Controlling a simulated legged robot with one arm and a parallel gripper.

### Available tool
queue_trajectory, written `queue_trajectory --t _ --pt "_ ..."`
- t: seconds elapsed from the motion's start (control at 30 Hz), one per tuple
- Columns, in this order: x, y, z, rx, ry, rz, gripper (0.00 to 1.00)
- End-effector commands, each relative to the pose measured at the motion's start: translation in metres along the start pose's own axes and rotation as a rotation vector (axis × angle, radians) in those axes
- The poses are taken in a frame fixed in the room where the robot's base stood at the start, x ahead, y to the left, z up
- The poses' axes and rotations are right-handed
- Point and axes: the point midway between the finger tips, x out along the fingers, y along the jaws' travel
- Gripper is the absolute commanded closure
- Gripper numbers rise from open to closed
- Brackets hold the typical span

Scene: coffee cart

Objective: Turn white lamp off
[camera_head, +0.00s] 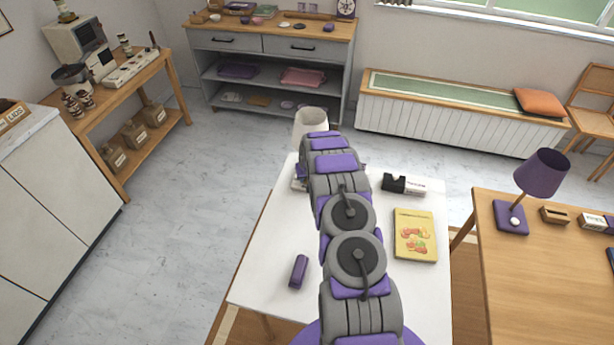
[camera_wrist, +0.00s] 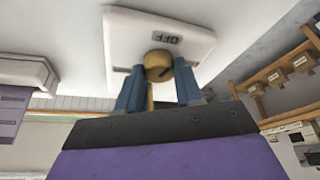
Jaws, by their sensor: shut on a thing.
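The white lamp (camera_head: 311,121) stands on the white table, its shade showing just beyond my arm in the head view. My arm hides most of its base there. In the wrist view the lamp's white base (camera_wrist: 200,42) fills the upper middle, with an upside-down OFF label (camera_wrist: 166,39) and a round gold knob (camera_wrist: 158,66). My gripper (camera_wrist: 158,78) has its two blue fingers shut on the knob, one on each side. The knob sits close to the OFF label; I cannot tell its exact setting. In the head view my gripper is hidden behind my arm.
The white table (camera_head: 262,272) also holds a purple object (camera_head: 299,271), a yellow book (camera_head: 415,236) and a black-and-white box (camera_head: 404,185). A purple lamp (camera_head: 541,175) stands on the wooden table (camera_head: 520,275) at the right. Floor at the left is clear.

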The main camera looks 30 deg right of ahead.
Motion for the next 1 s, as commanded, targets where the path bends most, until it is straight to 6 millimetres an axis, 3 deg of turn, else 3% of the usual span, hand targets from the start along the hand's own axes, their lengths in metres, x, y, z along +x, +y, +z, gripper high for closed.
queue_trajectory --t 0.4,0.93,0.97,1.0 --pt "0.0004 0.0013 0.0020 -0.163 -0.006 -0.069 0.95" --pt "0.0012 0.0021 0.0031 -0.183 -0.009 -0.078 0.95" --pt "0.0013 0.0022 0.0032 -0.183 -0.009 -0.078 0.63" --pt "0.0013 0.0023 0.0032 -0.183 -0.009 -0.078 0.59"
